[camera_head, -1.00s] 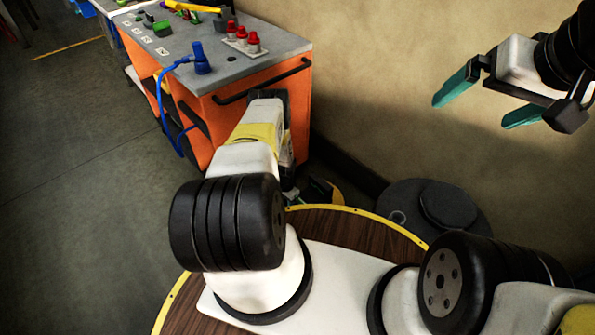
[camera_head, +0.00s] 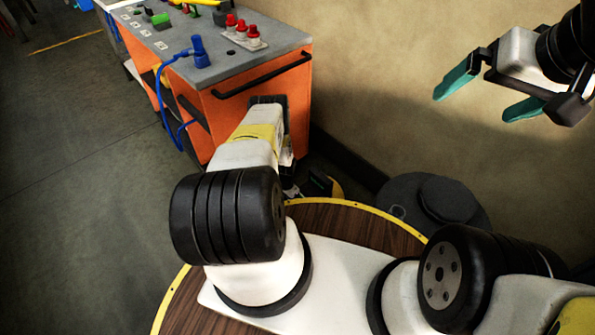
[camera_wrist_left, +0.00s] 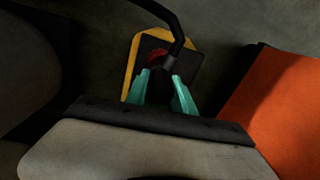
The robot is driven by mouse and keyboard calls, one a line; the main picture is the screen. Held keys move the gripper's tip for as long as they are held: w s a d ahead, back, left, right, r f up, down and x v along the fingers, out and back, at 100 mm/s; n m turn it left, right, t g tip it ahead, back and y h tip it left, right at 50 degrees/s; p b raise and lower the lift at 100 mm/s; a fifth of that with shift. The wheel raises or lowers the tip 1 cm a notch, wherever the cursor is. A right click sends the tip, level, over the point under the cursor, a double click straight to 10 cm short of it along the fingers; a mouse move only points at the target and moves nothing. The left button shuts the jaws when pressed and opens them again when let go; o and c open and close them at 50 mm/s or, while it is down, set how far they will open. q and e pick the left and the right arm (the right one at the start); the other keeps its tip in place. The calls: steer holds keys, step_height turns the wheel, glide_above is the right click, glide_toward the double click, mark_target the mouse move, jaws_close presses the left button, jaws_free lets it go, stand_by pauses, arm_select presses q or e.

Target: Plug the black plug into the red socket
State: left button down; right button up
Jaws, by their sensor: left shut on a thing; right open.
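In the left wrist view my left gripper (camera_wrist_left: 163,96) is shut on the black plug (camera_wrist_left: 168,66), whose thick black cable runs up and out of the top of the picture. The red socket (camera_wrist_left: 155,56) shows partly behind the plug, on a dark box with a yellow edge (camera_wrist_left: 132,62). I cannot tell whether the plug touches the socket. In the head view my left arm hides most of its gripper and the plug. My right gripper (camera_head: 489,96) is open and empty, raised in front of the wall at the upper right.
An orange cart (camera_head: 245,101) with a grey top stands beyond my left arm. A blue plug (camera_head: 200,52) with a blue cable and several red parts sit on it. A dark round object (camera_head: 385,200) stands on the floor by the wall. The floor at left is clear.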

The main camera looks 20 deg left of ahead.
arm_select(q)
steer(key=shift+f, duration=0.4)
steer(key=shift+f, duration=0.35)
steer(key=shift+f, duration=1.15)
stand_by(0.5)
steer(key=c, duration=1)
jaws_free()
steer(key=shift+r, duration=3.9)
